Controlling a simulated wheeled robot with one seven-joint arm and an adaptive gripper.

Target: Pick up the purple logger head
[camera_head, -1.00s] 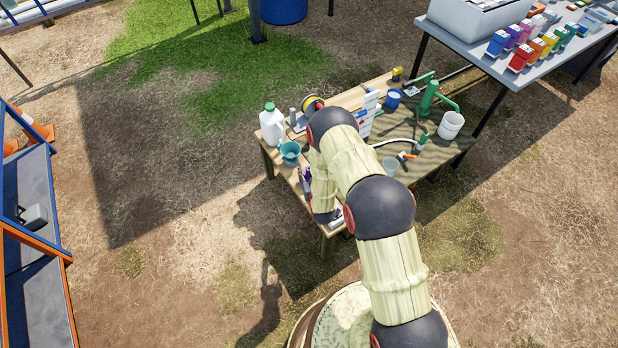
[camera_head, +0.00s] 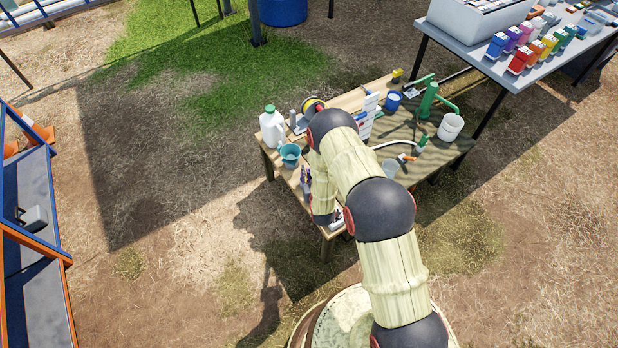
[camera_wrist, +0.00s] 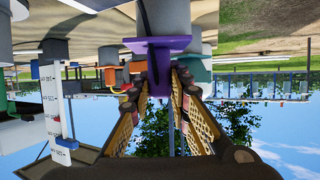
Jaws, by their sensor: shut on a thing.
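The purple logger head (camera_wrist: 158,46) is at the top middle of the wrist view, which looks upside down. It has a flat purple plate and a narrower purple part reaching between the fingertips. My gripper (camera_wrist: 158,84) is shut on that narrower part. In the head view a small bit of purple (camera_head: 306,172) shows at the left edge of the wooden table (camera_head: 333,232), beside my forearm. My arm hides most of the gripper there.
A teal cup (camera_head: 290,153) and a white jug with a green cap (camera_head: 272,125) stand close by. A white scale board (camera_head: 367,112), green hand pump (camera_head: 430,98) and white bucket (camera_head: 450,126) are further right. Orange and green parts (camera_wrist: 198,69) sit near the gripper.

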